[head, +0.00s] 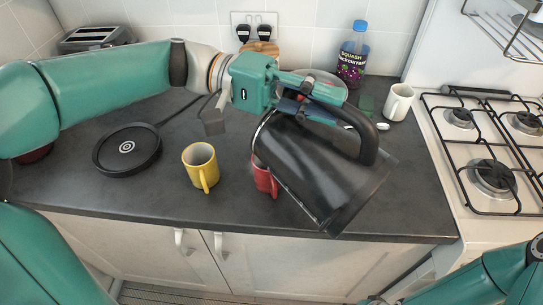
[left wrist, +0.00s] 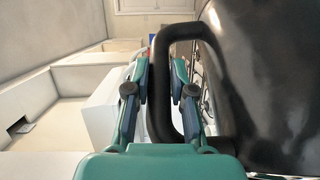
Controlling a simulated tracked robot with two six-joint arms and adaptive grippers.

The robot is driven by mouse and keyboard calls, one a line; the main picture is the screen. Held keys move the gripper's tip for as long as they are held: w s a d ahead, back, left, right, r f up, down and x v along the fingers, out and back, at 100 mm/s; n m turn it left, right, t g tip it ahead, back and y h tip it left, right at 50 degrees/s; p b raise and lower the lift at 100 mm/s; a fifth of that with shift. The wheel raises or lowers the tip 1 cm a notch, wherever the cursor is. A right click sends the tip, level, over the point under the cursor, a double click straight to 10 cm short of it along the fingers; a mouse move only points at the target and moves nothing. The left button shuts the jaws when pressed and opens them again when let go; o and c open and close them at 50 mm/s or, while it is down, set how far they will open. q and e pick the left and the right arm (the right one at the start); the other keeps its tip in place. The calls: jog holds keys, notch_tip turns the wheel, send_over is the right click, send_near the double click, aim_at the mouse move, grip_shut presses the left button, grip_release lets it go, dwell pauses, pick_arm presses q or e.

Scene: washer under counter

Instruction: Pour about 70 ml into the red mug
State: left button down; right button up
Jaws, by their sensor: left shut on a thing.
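My left gripper (head: 305,92) is shut on the handle of a dark, glossy kettle (head: 325,170). The handle (left wrist: 158,95) runs between the fingers in the left wrist view, with the kettle body to its right. In the head view the kettle is held tilted above the counter. The red mug (head: 262,178) stands on the counter, partly hidden by the kettle's left side. I cannot see inside the mug, and no stream of water shows. My right arm enters at the lower right, but its gripper is out of frame.
A yellow mug (head: 201,168) stands left of the red one. The round kettle base (head: 127,148) lies further left. A white mug (head: 398,102) and a squash bottle (head: 353,55) stand at the back right. A gas hob (head: 490,150) is at the right.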

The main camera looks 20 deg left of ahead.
aim_at(363, 156)
pick_arm(q)
jog(key=shift+r, duration=0.2)
jog(key=d, duration=0.1)
jog(key=s+d+f+y+p, duration=0.1)
jog(key=d, duration=0.1)
jog(key=s+d+f+y, duration=0.1)
jog(key=d, duration=0.1)
jog(key=shift+s+m+p, duration=0.2)
jog(key=shift+m+p, duration=0.1)
jog(key=shift+m, duration=0.1)
jog(key=shift+s+d+f+y+b, duration=0.2)
jog(key=shift+d+f+y+b, duration=0.2)
jog(key=shift+f, duration=0.35)
jog(key=shift+d+f+y, duration=0.3)
jog(key=shift+d+f, duration=0.05)
jog(key=shift+f, duration=0.1)
jog(key=shift+s+d+m+p, duration=0.15)
jog(key=shift+d+m+p, duration=0.1)
jog(key=shift+m+p, duration=0.05)
jog(key=shift+d+f+y, duration=0.1)
jog(key=shift+f+y, duration=0.05)
jog(key=shift+y, duration=0.15)
